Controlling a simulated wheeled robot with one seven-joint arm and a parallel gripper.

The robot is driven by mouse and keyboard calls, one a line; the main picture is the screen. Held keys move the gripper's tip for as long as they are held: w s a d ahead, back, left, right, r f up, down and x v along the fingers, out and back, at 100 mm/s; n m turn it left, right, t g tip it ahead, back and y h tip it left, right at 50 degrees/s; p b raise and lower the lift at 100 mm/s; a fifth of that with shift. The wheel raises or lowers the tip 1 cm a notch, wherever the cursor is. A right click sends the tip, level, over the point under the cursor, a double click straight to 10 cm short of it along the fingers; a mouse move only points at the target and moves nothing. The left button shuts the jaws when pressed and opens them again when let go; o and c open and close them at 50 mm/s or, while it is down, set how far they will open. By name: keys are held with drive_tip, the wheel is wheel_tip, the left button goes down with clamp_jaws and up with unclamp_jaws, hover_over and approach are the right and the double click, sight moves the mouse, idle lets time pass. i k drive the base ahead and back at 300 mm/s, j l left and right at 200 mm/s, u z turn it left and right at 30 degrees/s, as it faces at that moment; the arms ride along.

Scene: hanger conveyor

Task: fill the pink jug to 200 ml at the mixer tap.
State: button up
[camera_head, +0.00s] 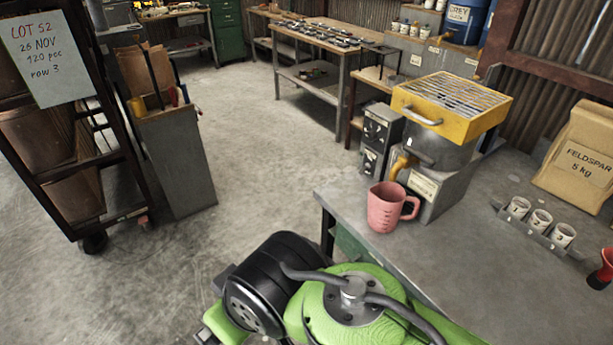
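The pink jug (386,208) stands upright on the near left part of the grey bench, with its handle towards the right and measuring marks on its side. The mixer (436,150) stands behind it, a steel vessel under a yellow grated top (452,100). Its orange-yellow tap (402,165) sticks out on the left, just above and behind the jug's rim. I cannot tell whether the tap is open, and no liquid stream shows. The jug's contents are not visible. My green and black arm fills the bottom middle; my gripper is out of view.
The grey bench (470,270) is clear in front of the jug. A rack of small white cups (540,222), a feldspar sack (580,158) and a red object (603,270) are to the right. Grey control boxes (381,130) stand left of the mixer. A dark trolley (100,150) is at left.

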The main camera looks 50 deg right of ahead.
sight(408, 149)
drive_tip(key=z, duration=2.45)
